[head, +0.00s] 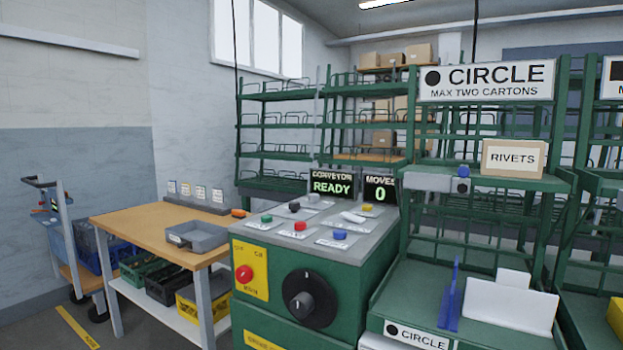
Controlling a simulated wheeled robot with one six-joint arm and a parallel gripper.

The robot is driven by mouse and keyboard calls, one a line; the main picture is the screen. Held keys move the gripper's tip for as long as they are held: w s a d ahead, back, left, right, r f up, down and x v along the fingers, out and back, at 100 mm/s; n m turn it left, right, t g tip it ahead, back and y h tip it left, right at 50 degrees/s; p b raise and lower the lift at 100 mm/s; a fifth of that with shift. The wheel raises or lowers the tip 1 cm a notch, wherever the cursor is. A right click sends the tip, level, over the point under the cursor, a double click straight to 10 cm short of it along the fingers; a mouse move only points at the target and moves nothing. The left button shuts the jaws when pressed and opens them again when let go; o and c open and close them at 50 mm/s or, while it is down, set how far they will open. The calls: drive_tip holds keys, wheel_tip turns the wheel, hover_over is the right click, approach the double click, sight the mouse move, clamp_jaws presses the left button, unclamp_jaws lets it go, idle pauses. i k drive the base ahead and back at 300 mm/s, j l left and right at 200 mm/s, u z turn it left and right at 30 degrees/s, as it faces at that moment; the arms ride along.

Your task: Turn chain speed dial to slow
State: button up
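A green control console (362,300) with a grey top stands at the centre. On its front is a large round black dial (324,312) with a raised grip, its pointer setting too small to tell. No label naming chain speed or slow is readable; a yellow label (262,341) at the bottom edge is cut off. A smaller black knob (294,206) is on the console top, its label unreadable. My gripper is not in view.
The console has a yellow panel with a red knob (245,274), coloured buttons and screens reading READY (332,187) and 0 (380,190). A wooden bench (150,232) stands left, a trolley (66,240) beyond. Green racks (480,205) with a RIVETS carton (514,158) stand right.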

sight(313, 197)
drive_tip(key=i+l, duration=0.1)
drive_tip(key=i, duration=0.5)
drive_tip(key=i+l+u, duration=0.1)
drive_tip(key=i, duration=0.5)
drive_tip(key=i+l, duration=0.15)
drive_tip(key=i, duration=0.5)
